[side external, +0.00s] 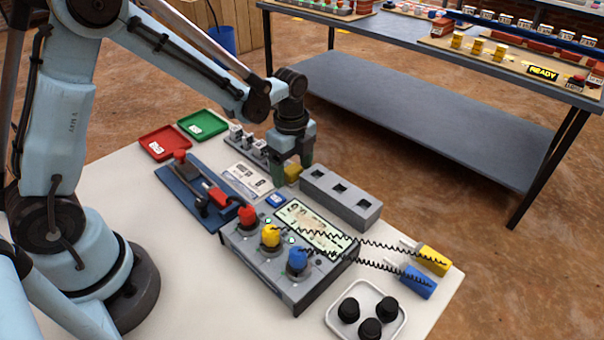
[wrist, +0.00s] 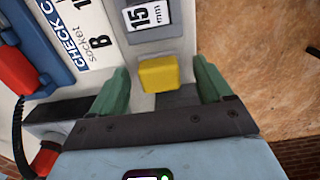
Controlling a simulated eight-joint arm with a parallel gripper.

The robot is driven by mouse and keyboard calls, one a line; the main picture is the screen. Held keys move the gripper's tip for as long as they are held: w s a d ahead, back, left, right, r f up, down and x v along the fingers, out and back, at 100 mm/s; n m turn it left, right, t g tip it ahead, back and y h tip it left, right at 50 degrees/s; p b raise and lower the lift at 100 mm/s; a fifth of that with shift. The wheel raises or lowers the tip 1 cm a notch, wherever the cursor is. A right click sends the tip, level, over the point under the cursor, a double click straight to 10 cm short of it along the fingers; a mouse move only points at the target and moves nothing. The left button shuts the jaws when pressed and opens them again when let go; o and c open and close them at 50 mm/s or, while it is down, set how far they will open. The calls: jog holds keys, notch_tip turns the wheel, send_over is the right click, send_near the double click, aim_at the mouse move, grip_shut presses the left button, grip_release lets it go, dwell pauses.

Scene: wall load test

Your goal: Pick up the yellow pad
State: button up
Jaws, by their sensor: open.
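In the wrist view the yellow pad (wrist: 158,74) lies between the two green fingers, with a gap on each side. My gripper (side external: 292,165) points down and is open around the pad. In the wrist view my gripper (wrist: 160,82) shows nothing clamped. The side view does not show clearly what the pad rests on.
The grey holed block (side external: 341,197) stands close at the right. A grey part labelled 15 mm (wrist: 150,17) lies just beyond the pad. A printed card (side external: 247,180), a blue lever fixture (side external: 203,195) and a control box (side external: 290,255) with coloured knobs are nearby. The table's front-left is clear.

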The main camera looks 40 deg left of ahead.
aim_at(293, 171)
jog(key=shift+f, duration=0.2)
jog(key=c, duration=1.1)
jog(key=shift+r, duration=0.15)
jog(key=shift+r, duration=0.5)
jog(key=r, duration=0.3)
jog(key=shift+s+d+r, duration=0.15)
jog(key=shift+s+d, duration=0.1)
jog(key=shift+d, duration=0.15)
jog(key=s+d+r, duration=0.2)
jog(key=d, duration=0.1)
jog(key=s+d+r, duration=0.2)
jog(key=d, duration=0.1)
jog(key=s+d+r, duration=0.1)
jog(key=d+r, duration=0.1)
jog(key=d, duration=0.1)
jog(key=shift+s+r, duration=0.2)
jog(key=shift+s, duration=0.2)
